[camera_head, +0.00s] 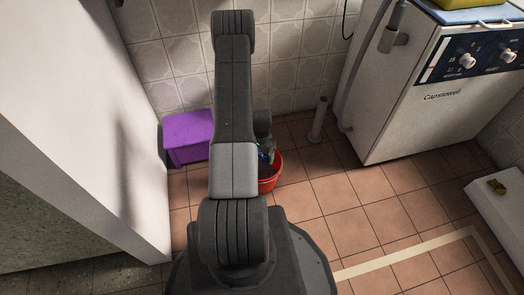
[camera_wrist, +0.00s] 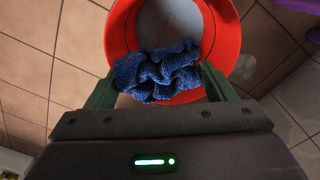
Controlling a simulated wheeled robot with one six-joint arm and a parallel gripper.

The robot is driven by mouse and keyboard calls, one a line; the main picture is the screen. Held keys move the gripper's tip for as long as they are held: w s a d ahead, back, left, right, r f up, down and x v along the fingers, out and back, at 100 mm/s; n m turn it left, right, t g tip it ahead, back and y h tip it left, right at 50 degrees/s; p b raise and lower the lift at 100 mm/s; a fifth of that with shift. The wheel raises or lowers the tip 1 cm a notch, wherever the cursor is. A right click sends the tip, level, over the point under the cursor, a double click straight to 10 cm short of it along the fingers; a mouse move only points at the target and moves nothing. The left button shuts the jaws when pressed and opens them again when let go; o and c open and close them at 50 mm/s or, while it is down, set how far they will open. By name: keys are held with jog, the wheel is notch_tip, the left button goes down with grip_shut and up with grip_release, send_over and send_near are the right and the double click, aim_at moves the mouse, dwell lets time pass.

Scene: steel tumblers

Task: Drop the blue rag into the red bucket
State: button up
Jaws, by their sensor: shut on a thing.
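The blue rag (camera_wrist: 157,72) is crumpled between the two green fingers of my gripper (camera_wrist: 158,88) in the wrist view. My gripper is shut on it. The red bucket (camera_wrist: 119,30) lies beyond the rag in that view, and the rag overlaps its opening and near rim. The bucket's grey inside shows past the rag. I cannot tell how high the rag is above the rim. In the head view the red bucket (camera_head: 271,182) stands on the tiled floor, partly hidden by my arm. My gripper is mostly hidden there.
A purple box (camera_head: 188,138) stands left of the bucket by the wall. A grey floor pipe (camera_head: 319,120) and a white Capstowell machine (camera_head: 430,95) stand to the right. A white wall end (camera_head: 110,120) is at the left. Tiled floor right of the bucket is clear.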

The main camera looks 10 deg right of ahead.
aim_at(262, 153)
jog(key=shift+f, duration=0.1)
jog(key=o, duration=1)
notch_tip(262, 153, up, 14)
jog(key=p, duration=0.3)
jog(key=shift+w+p, duration=0.15)
jog(key=shift+p, duration=0.15)
jog(key=shift+f, duration=0.15)
notch_tip(262, 153, down, 14)
jog(key=b, duration=0.3)
jog(key=shift+b, duration=0.4)
jog(key=shift+r+p, duration=1)
jog(key=shift+r, duration=1.4)
jog(key=shift+f, duration=0.15)
